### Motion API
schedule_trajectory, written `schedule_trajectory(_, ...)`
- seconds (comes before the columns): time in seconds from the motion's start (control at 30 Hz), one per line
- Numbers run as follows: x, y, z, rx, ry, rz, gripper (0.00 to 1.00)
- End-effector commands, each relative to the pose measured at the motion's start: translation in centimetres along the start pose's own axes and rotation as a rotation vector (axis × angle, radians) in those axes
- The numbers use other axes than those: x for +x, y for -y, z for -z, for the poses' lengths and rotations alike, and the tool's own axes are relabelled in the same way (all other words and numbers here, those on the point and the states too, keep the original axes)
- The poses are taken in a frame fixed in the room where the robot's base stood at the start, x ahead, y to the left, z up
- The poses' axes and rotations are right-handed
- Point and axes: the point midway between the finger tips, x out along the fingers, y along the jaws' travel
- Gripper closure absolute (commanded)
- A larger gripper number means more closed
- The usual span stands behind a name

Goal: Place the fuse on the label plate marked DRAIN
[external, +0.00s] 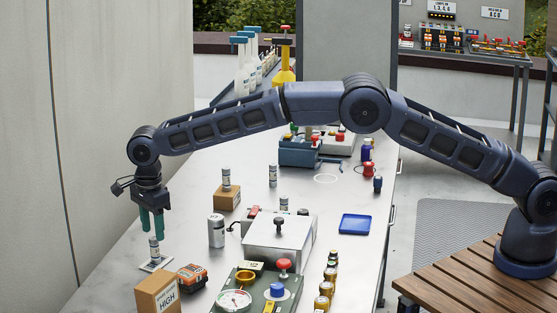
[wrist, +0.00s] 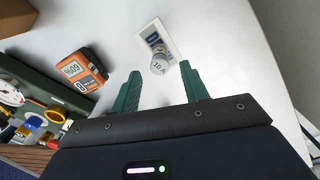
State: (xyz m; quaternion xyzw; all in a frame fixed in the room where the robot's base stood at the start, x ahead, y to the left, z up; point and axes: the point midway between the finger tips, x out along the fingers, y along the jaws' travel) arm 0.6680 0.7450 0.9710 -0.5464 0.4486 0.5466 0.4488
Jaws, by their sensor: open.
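A small grey-white cylindrical fuse (external: 154,250) stands upright on a white label plate (external: 146,267) at the near left of the bench. In the wrist view the fuse (wrist: 159,65) shows its round top marked "10 A", and the plate (wrist: 168,29) lies under it with dark lettering that I cannot read clearly. My gripper (external: 152,238) points down just above the fuse, its green fingers apart. In the wrist view my gripper (wrist: 159,70) has a finger on each side of the fuse's line, with gaps visible. The fuse's base is partly hidden.
An orange meter (external: 192,278) and a cardboard box marked HIGH (external: 158,293) stand close by. Similar cylinders stand farther back, one on a cardboard block (external: 227,199). A grey box (external: 277,246), a green gauge panel (external: 252,301) and a blue tray (external: 355,224) lie to the right.

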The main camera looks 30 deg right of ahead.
Motion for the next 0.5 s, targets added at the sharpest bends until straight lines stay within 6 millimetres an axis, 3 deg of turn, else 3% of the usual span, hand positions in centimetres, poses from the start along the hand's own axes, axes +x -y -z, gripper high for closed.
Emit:
schedule_trajectory(0.23,-4.2,0.0,0.0,0.000,0.001,0.001,0.55)
schedule_trajectory(0.5,-5.9,0.0,0.0,0.000,-0.001,0.000,0.55)
